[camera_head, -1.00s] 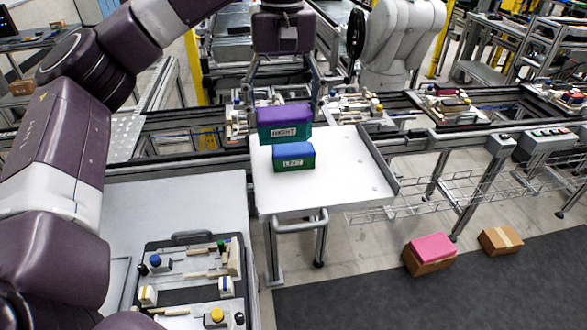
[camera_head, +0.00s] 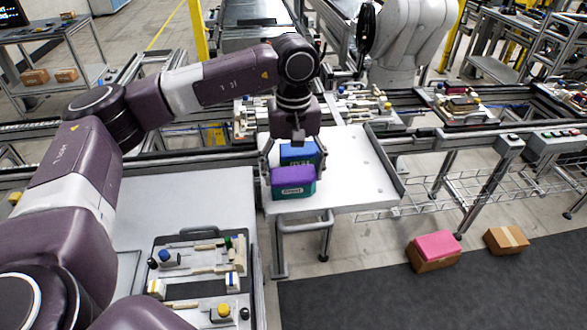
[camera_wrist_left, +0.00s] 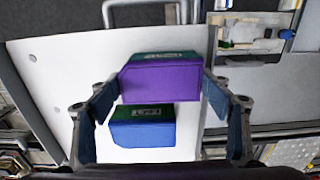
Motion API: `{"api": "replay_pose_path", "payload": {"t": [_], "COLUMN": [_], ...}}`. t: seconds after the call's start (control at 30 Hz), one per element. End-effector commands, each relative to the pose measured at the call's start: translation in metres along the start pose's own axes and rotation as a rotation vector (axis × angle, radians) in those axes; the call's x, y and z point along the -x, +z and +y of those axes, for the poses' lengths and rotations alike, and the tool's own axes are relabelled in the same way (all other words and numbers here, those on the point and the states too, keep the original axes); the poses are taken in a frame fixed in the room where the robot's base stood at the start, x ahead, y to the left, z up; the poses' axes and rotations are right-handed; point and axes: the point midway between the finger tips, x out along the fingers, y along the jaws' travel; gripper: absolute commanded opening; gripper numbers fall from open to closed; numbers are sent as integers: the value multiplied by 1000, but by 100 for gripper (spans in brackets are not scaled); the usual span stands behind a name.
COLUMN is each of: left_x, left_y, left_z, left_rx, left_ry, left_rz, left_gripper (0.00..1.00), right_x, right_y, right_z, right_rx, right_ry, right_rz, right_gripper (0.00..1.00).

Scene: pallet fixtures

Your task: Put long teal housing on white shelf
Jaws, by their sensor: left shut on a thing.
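The long teal housing (camera_head: 293,190) has a purple top and a label on its near side. It is at the near left edge of the white shelf (camera_head: 362,165). My left gripper (camera_head: 291,176) is shut on it, one finger at each end. In the left wrist view the housing (camera_wrist_left: 160,82) sits between the fingers, nearer the camera than the other box. Whether it touches the shelf or hangs just above it, I cannot tell. A blue-topped labelled box (camera_head: 299,152) stands on the shelf just behind it, partly hidden; it also shows in the wrist view (camera_wrist_left: 142,130). My right gripper is out of view.
A grey worktable (camera_head: 190,205) with a tool tray (camera_head: 200,258) is on the left. The shelf's right side is clear, with a raised rail (camera_head: 388,162). A pink-topped box (camera_head: 436,248) and a cardboard box (camera_head: 506,240) lie on the floor at right.

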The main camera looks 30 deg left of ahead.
Motion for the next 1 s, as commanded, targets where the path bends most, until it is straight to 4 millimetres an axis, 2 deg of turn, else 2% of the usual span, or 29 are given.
{"api": "replay_pose_path", "payload": {"t": [0.3, 0.33, 0.47, 0.87, 1.0], "left_x": [-5, -3, -3, 3, 24], "left_y": [0, 0, 0, 0, -1], "left_z": [0, 0, 0, 1, 2], "left_rx": [0, 0, 0, 0, -1], "left_ry": [1, 1, 0, 2, 5], "left_rz": [1, 0, 0, 2, 4], "left_gripper": [45, 75, 89, 89, 89], "right_x": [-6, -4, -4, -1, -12], "right_y": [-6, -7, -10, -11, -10], "right_z": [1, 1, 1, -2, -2], "right_rx": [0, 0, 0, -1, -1], "right_ry": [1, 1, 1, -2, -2], "right_rz": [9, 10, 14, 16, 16], "right_gripper": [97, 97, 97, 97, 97]}}
